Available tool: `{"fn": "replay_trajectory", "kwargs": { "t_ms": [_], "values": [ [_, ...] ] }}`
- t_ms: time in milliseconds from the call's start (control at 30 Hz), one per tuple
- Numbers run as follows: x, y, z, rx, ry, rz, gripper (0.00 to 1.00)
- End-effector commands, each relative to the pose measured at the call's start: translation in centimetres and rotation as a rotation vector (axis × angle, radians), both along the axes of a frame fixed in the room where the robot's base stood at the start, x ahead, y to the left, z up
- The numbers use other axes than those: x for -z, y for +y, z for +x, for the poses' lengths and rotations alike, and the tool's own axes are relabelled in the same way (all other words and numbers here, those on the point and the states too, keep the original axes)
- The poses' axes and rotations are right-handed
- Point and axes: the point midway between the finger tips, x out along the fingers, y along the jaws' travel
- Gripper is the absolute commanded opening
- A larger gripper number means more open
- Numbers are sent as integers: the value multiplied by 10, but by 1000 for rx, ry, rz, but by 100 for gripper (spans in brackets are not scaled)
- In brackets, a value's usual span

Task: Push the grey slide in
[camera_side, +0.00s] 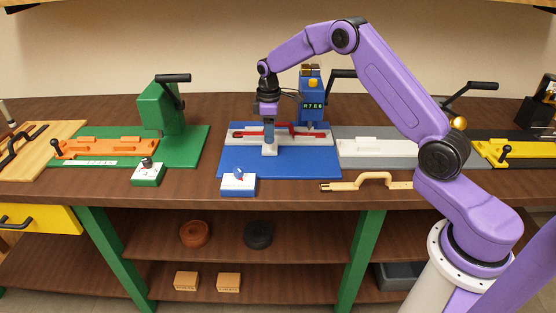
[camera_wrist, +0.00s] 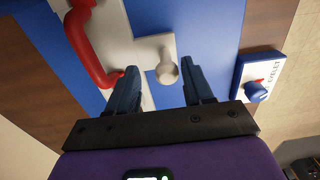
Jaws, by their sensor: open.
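The grey slide (camera_wrist: 153,50) lies on the blue base of the blue station and carries a round pale knob (camera_wrist: 167,72). In the side view the slide (camera_side: 269,150) shows only partly, just below my gripper (camera_side: 269,122). In the wrist view my gripper (camera_wrist: 161,88) is open, with one dark fingertip on each side of the knob. The knob appears between the fingers and slightly beyond them. I cannot tell whether either finger touches it.
A red handle (camera_wrist: 92,48) lies close beside one finger. The blue press head (camera_side: 311,100) stands behind to the right. A white box with a blue dial (camera_side: 238,183) sits in front. A green station (camera_side: 164,112) stands left, a grey plate (camera_side: 375,150) right.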

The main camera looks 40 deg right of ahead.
Motion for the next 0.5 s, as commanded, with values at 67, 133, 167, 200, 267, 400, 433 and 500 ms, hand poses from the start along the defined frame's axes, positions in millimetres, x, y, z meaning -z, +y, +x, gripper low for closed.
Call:
{"fn": "replay_trajectory", "kwargs": {
  "t_ms": [67, 133, 167, 200, 267, 400, 433, 500],
  "values": [
    [-6, 0, 0, 0, 0, 0, 51],
    [-11, 0, 0, 0, 0, 0, 51],
    [-13, 0, 0, 0, -1, 0, 51],
    [-16, 0, 0, 0, -1, 0, 51],
    [-19, 0, 0, 0, 0, 0, 51],
    [-29, 1, 0, 0, -1, 1, 51],
    [-31, 1, 0, -1, -1, 1, 51],
    [-35, 1, 0, -1, 0, 0, 51]
  ]
}}
